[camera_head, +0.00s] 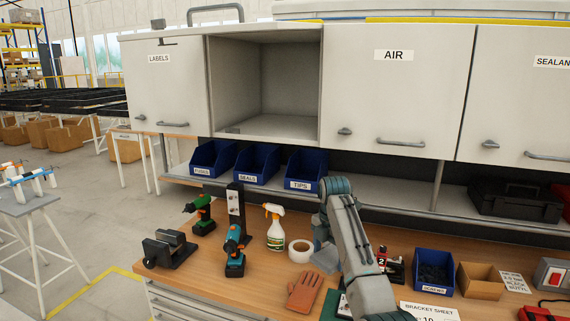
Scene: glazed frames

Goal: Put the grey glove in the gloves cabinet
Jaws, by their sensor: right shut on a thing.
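The grey glove (327,259) is at the middle of the workbench, right of the tape roll, partly hidden by my right arm. My right gripper (322,237) points down at it and is shut on it; the fingertips are mostly hidden. I cannot tell whether the glove still touches the bench. An open cabinet compartment (265,80) is above the bench, between the LABELS and AIR doors. It looks empty, and its door seems swung up, with a handle (215,10) above. No gloves label is readable. My left gripper is not in view.
An orange-brown glove (304,292) lies near the bench front. A spray bottle (274,228), tape roll (300,251) and two drills (235,250) stand to the left. Blue bins (305,170) line the shelf under the cabinets. A blue bin (433,270) and cardboard box (480,280) are right.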

